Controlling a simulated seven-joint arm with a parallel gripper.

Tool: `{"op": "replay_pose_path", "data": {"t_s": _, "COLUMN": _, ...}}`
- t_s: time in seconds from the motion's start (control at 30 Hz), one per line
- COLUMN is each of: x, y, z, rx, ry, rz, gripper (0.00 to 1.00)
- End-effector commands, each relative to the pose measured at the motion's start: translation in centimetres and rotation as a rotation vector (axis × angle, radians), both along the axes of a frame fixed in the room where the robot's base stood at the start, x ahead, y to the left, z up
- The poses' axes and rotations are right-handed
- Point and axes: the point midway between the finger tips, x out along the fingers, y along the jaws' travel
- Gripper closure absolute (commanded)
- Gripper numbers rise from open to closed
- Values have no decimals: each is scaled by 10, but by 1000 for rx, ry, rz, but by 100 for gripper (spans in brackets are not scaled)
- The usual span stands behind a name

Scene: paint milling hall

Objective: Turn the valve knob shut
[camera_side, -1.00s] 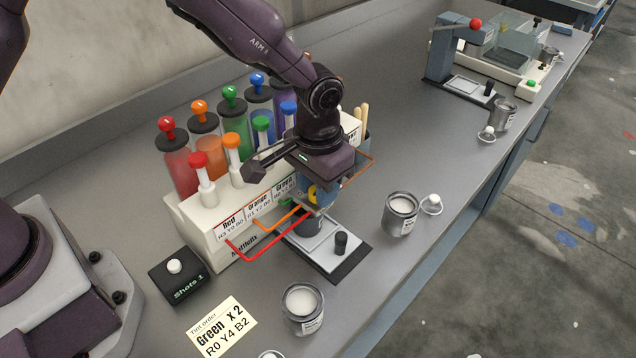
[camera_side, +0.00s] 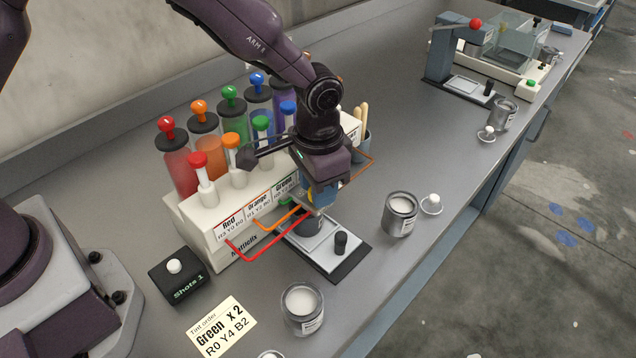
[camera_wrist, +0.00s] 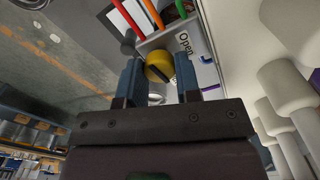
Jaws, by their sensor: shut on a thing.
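The valve knob (camera_wrist: 157,64) is yellow and round in the wrist view, beside a white label reading "Open" (camera_wrist: 184,42). My gripper (camera_wrist: 159,71) has its blue fingers on either side of it and is shut on it. In the side view my gripper (camera_side: 320,193) is at the front of the cream dispenser (camera_side: 200,228), by its "Green" label. The blue fingers hide most of the knob there. I cannot tell the knob's exact angle.
Red (camera_side: 254,254) and orange (camera_side: 270,228) spout pipes stick out left of my gripper. A scale (camera_side: 328,258) with a dark can partly hidden sits below. Open cans stand at the front (camera_side: 303,322) and right (camera_side: 401,229). A "Shots" box (camera_side: 180,284) is at the left.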

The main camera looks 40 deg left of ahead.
Motion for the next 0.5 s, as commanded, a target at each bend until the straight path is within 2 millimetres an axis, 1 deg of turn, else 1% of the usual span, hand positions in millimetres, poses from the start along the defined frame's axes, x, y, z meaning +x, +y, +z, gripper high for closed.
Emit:
{"op": "replay_pose_path", "data": {"t_s": 0.03, "x": 0, "y": 0, "z": 2, "rx": 0, "ry": 0, "rz": 1, "gripper": 93}}
{"op": "replay_pose_path", "data": {"t_s": 0.07, "x": 0, "y": 0, "z": 2, "rx": 0, "ry": 0, "rz": 1, "gripper": 64}}
{"op": "replay_pose_path", "data": {"t_s": 0.1, "x": 0, "y": 0, "z": 1, "rx": 0, "ry": 0, "rz": 1, "gripper": 55}}
{"op": "replay_pose_path", "data": {"t_s": 0.13, "x": 0, "y": 0, "z": 1, "rx": 0, "ry": 0, "rz": 1, "gripper": 48}}
{"op": "replay_pose_path", "data": {"t_s": 0.17, "x": 0, "y": 0, "z": 1, "rx": 0, "ry": 0, "rz": 1, "gripper": 43}}
{"op": "replay_pose_path", "data": {"t_s": 0.4, "x": 0, "y": 0, "z": 1, "rx": 0, "ry": 0, "rz": 1, "gripper": 43}}
{"op": "replay_pose_path", "data": {"t_s": 0.5, "x": 0, "y": 0, "z": 5, "rx": 0, "ry": -1, "rz": 1, "gripper": 43}}
